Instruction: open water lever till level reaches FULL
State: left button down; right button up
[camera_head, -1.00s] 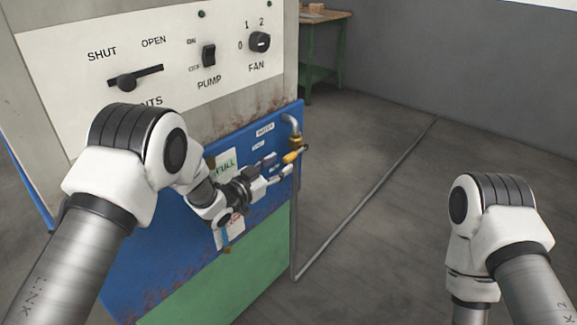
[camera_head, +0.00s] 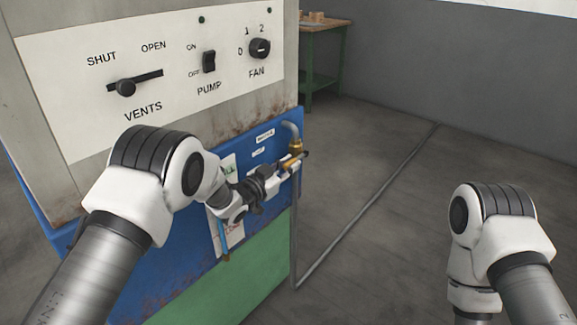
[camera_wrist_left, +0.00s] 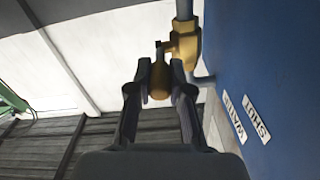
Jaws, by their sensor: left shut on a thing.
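The brass water valve (camera_head: 295,146) sits under a grey pipe at the right edge of the blue panel. My left gripper (camera_head: 291,165) is at the valve. In the left wrist view, the brass valve (camera_wrist_left: 187,46) is just beyond the gripper (camera_wrist_left: 160,82), whose fingers are shut on the brass lever (camera_wrist_left: 159,76). The labels WATER (camera_wrist_left: 234,118) and SHUT (camera_wrist_left: 256,119) are beside it. The level gauge (camera_head: 223,233) shows a blue column beside a white strip; my left arm hides part of it, and the FULL mark is mostly covered. My right gripper is out of view.
Above is a white control panel (camera_head: 172,117) with VENTS, PUMP and FAN controls. A thin pipe (camera_head: 368,212) runs along the floor at right. A green table (camera_head: 324,50) stands at the back.

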pick_arm(q)
jog(key=shift+f+b, duration=0.5)
jog(key=shift+b, duration=0.15)
jog(key=f+t+h+b, duration=0.1)
jog(key=b, duration=0.3)
jog(key=f+t+h+b, duration=0.1)
jog(key=t+b, duration=0.1)
jog(key=b, duration=0.2)
jog(key=w+d+f+t+h+b, duration=0.1)
jog(key=t+h+b, duration=0.1)
jog(key=b, duration=0.2)
jog(key=shift+f, duration=0.2)
